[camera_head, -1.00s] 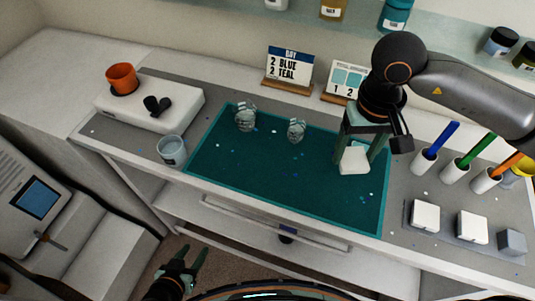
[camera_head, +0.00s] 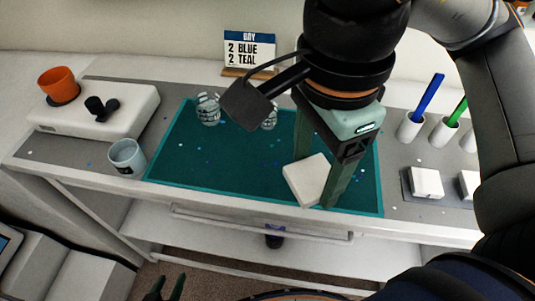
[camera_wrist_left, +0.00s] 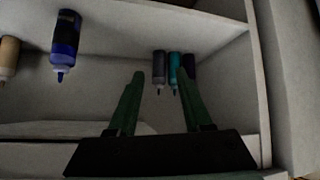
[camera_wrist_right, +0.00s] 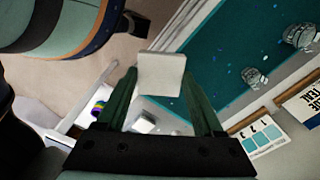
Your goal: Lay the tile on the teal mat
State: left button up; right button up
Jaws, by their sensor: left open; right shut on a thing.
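The white square tile (camera_head: 307,179) is between the fingertips of my right gripper (camera_head: 318,188), which is shut on it. In the head view it appears tilted over the front right part of the teal mat (camera_head: 215,165). The right wrist view shows the tile (camera_wrist_right: 160,74) with the mat (camera_wrist_right: 212,62) beyond its edge; its exact height above the mat is hard to tell. My left gripper (camera_head: 166,289) is low in front of the bench, mostly cut off. In the left wrist view it (camera_wrist_left: 157,82) is open and empty, facing a shelf compartment.
Two clear cups (camera_head: 208,108) stand at the mat's back, one partly hidden by my right arm. A pale blue cup (camera_head: 127,157) stands left of the mat. White tiles (camera_head: 426,183) and pen holders (camera_head: 410,127) stand right. Bottles (camera_wrist_left: 65,38) hang in the compartment.

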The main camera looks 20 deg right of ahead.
aim_at(328, 164)
jog(key=s+d+f+m+b, duration=0.2)
jog(key=s+m+b, duration=0.1)
jog(key=s+m, duration=0.3)
jog(key=shift+m, duration=0.4)
jog(key=w+f, duration=0.1)
jog(key=w, duration=0.2)
jog(key=w+d+f, duration=0.1)
jog(key=w, duration=0.2)
jog(key=w+d+f+b, duration=0.1)
jog(key=w, duration=0.2)
jog(key=shift+d+f, duration=0.2)
jog(key=shift+f, duration=0.15)
jog(key=w+f, duration=0.1)
jog(key=f, duration=0.1)
jog(key=w+f+b, duration=0.1)
jog(key=w+f, duration=0.1)
jog(key=shift+w+d+f, duration=0.1)
jog(key=shift+w+d, duration=0.05)
jog(key=shift+d, duration=0.25)
jog(key=shift+w+f, duration=0.25)
jog(key=shift+w, duration=0.05)
jog(key=f, duration=0.1)
jog(key=w+f+b, duration=0.1)
jog(key=f, duration=0.1)
jog(key=shift+d+f, duration=0.2)
jog(key=shift+f, duration=0.35)
